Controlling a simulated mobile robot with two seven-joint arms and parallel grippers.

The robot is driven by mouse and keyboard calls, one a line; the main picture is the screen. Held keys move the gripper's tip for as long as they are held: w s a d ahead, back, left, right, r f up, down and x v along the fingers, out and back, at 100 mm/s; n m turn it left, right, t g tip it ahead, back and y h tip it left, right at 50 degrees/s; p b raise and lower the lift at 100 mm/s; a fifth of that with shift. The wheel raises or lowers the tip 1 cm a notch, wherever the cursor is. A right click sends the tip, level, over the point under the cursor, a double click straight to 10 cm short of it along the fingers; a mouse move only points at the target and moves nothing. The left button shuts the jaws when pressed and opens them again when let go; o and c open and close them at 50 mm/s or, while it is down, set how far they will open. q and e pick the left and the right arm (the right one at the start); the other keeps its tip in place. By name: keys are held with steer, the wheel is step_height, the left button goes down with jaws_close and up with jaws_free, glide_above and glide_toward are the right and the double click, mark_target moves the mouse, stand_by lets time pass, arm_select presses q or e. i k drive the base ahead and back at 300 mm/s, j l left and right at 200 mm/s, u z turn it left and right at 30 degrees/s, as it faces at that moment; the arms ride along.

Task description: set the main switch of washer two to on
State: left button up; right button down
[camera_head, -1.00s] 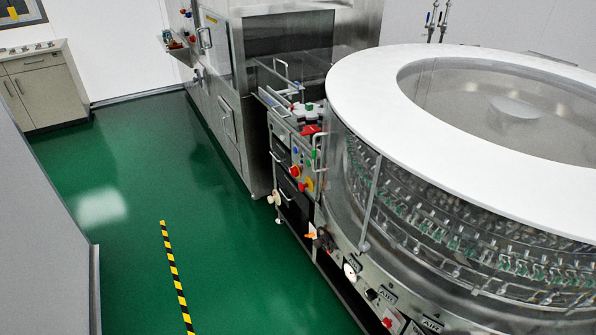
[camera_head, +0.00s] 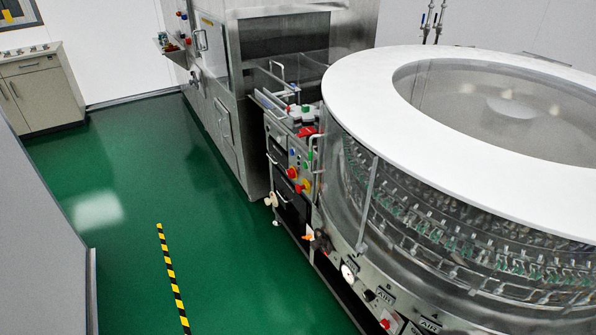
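The round rotary washer (camera_head: 362,85) with a white ring top and clear side wall fills the right of the head view. I cannot tell from any label whether it is washer two. A control panel (camera_head: 299,170) with red, yellow, green and blue controls is on its left end. Lower along its front are an orange-handled part (camera_head: 308,237), a white round gauge (camera_head: 348,272), a black knob (camera_head: 370,295) and a red switch or button (camera_head: 386,323) near the bottom edge. Which of these is the main switch, and its setting, is too small to tell. Neither gripper is in view.
A steel cabinet machine (camera_head: 240,100) stands behind the washer. A beige cabinet (camera_head: 35,90) is at the far left, and a grey panel (camera_head: 40,230) is at the near left. The green floor (camera_head: 150,170) between is clear, with a yellow-black stripe (camera_head: 171,275).

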mark_target(291, 173)
steer(key=i+j+u, duration=0.35)
steer(key=i, duration=0.2)
steer(key=i+j+u, duration=0.4)
steer(key=i, duration=0.15)
steer(key=i+u, duration=0.35)
steer(key=i, duration=0.25)
steer(key=i+z, duration=0.2)
steer(key=i, duration=0.3)
steer(key=i+j+z, duration=0.2)
steer(key=i, duration=0.25)
steer(key=i+j+z, duration=0.15)
steer(key=i, duration=0.35)
steer(key=i+j+z, duration=0.15)
steer(key=z, duration=0.3)
steer(key=i+j+z, duration=0.3)
steer(key=z, duration=0.15)
steer(key=i+j+z, duration=0.2)
steer(key=j+z, duration=0.25)
steer(key=i+j+z, duration=0.15)
steer(key=j+z, duration=0.15)
steer(key=z, duration=0.15)
steer(key=j+z, duration=0.45)
steer(key=i+j+z, duration=0.45)
steer(key=j, duration=0.4)
steer(key=i, duration=0.05)
